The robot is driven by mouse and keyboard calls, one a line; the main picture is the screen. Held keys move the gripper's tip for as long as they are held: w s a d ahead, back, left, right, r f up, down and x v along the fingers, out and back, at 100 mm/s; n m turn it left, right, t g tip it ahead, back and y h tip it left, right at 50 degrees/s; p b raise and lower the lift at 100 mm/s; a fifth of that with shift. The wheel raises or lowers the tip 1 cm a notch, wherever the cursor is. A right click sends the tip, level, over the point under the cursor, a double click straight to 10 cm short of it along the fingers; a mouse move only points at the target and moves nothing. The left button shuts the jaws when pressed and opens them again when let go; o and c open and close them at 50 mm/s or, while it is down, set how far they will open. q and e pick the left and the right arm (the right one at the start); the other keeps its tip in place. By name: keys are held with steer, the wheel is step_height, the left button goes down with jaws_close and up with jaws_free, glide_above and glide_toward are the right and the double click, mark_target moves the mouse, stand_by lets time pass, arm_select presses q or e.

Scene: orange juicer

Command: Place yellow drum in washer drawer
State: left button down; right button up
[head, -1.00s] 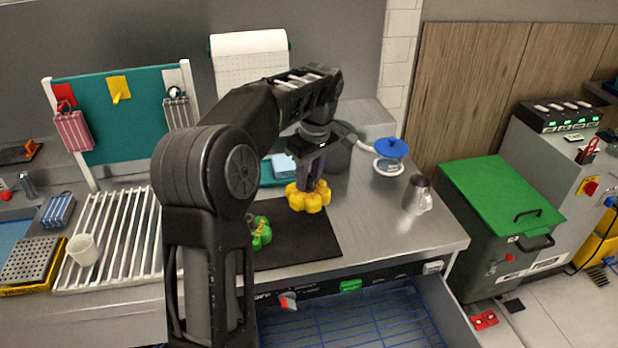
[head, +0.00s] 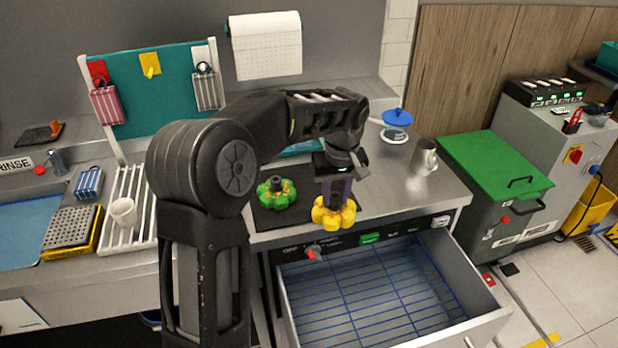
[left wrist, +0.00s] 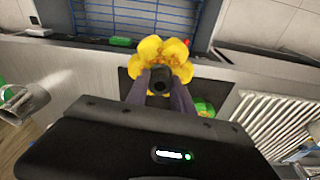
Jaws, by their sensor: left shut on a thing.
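The yellow drum (head: 334,212) is a lobed, flower-like piece with a dark centre post. My left gripper (head: 334,192) is shut on it from above, near the front edge of the counter. In the left wrist view, the two fingers (left wrist: 159,88) close on the dark post of the yellow drum (left wrist: 160,55). The washer drawer (head: 380,290) is pulled open below the counter front, with a blue wire rack inside. No object shows in it. It also shows in the left wrist view (left wrist: 150,15). My right gripper is not in view.
A green drum (head: 277,193) sits on the dark mat (head: 262,217) left of the gripper. A white drying rack (head: 133,195) is at the left.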

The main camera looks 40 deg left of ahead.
arm_select(q)
steer(key=d+f+m, duration=0.2)
steer(key=d+m, duration=0.1)
steer(key=d, duration=0.1)
steer(key=s+d+f+m, duration=0.1)
steer(key=d+m, duration=0.2)
steer(key=d, duration=0.2)
steer(key=d+f+m+h, duration=0.1)
steer(key=d+f+m, duration=0.1)
steer(key=d, duration=0.3)
steer(key=shift+s+d+f+m+t, duration=0.15)
steer(key=shift+s+f+m+t, duration=0.25)
steer(key=shift+m, duration=0.2)
